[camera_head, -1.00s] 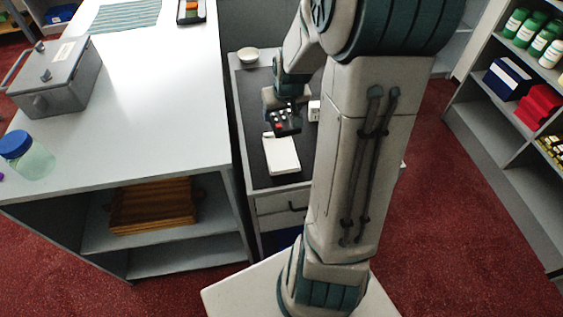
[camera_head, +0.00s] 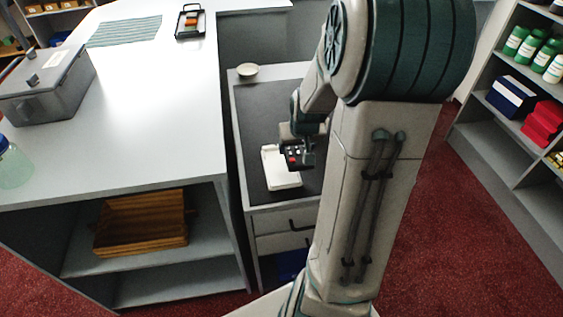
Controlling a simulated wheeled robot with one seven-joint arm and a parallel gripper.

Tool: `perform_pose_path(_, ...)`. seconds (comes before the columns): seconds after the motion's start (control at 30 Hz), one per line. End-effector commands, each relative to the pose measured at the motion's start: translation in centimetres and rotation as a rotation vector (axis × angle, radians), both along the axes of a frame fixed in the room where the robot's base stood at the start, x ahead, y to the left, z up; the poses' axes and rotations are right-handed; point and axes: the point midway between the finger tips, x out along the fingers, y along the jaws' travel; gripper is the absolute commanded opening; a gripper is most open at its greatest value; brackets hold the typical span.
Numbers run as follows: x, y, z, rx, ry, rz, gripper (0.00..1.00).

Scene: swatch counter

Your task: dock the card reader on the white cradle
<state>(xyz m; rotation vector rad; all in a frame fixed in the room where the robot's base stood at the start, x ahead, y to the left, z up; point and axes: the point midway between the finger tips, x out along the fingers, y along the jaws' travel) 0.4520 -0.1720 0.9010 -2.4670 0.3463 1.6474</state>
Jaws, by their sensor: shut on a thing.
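The card reader (camera_head: 293,159), dark with red and pale keys, is held tilted in my gripper (camera_head: 304,145). My gripper appears shut on it, with the fingers small and partly hidden by the wrist. The white cradle (camera_head: 278,178) lies on the dark top of the drawer unit. The reader overlaps the cradle's right side in the picture. I cannot tell whether the two touch.
The drawer unit (camera_head: 250,152) has a dark top, clear at its left. A small bowl (camera_head: 247,71) stands at its far end. The white counter (camera_head: 150,110) bears a grey box (camera_head: 48,92) and borders the unit on the left.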

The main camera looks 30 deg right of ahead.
Motion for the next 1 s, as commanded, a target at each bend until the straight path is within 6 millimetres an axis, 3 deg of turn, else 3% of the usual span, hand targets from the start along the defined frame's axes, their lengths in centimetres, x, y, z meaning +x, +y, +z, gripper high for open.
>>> perform_pose_path(0.33, 2.8, 3.1, -2.6, 0.000, -0.001, 0.002, 0.35)
perform_pose_path(0.53, 3.0, 3.4, -3.3, 0.000, 0.000, 0.000, 0.35)
perform_pose_path(0.77, 2.9, 3.4, -6.6, 0.000, 0.003, 0.001, 0.35)
perform_pose_path(1.0, 3.0, 3.3, -6.6, -0.001, -0.002, 0.000, 0.35)
